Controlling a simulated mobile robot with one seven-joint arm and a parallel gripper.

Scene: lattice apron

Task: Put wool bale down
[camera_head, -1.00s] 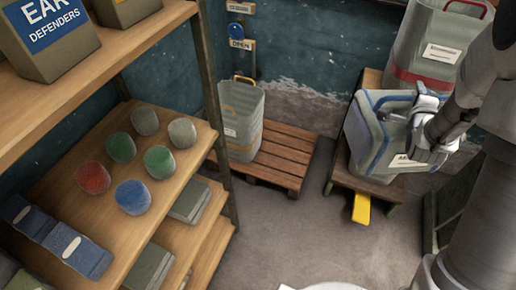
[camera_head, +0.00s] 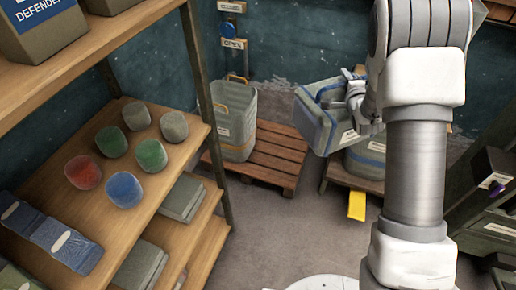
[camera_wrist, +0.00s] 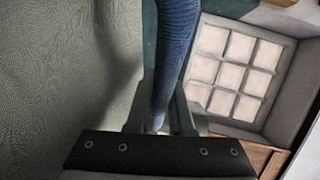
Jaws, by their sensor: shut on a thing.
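The wool bale (camera_head: 318,128), a grey-green bag with blue edging and a white label, hangs tilted in the head view. My gripper (camera_head: 348,104) is shut on its blue edge, at the bale's right side. In the wrist view the bale's grey-green cloth (camera_wrist: 60,80) fills the left, and the blue edge (camera_wrist: 174,50) runs between the fingers of my gripper (camera_wrist: 165,118). The bale appears raised, in front of the low wooden stand. Its underside clearance is not clear.
A wooden pallet (camera_head: 275,160) holds a grey-green bag (camera_head: 238,125) with yellow handles; its right part is bare. Another bag (camera_head: 364,163) sits on the low stand (camera_head: 340,178). Shelves (camera_head: 150,165) with coloured rounded items stand left. A pale gridded object (camera_wrist: 235,70) shows in the wrist view.

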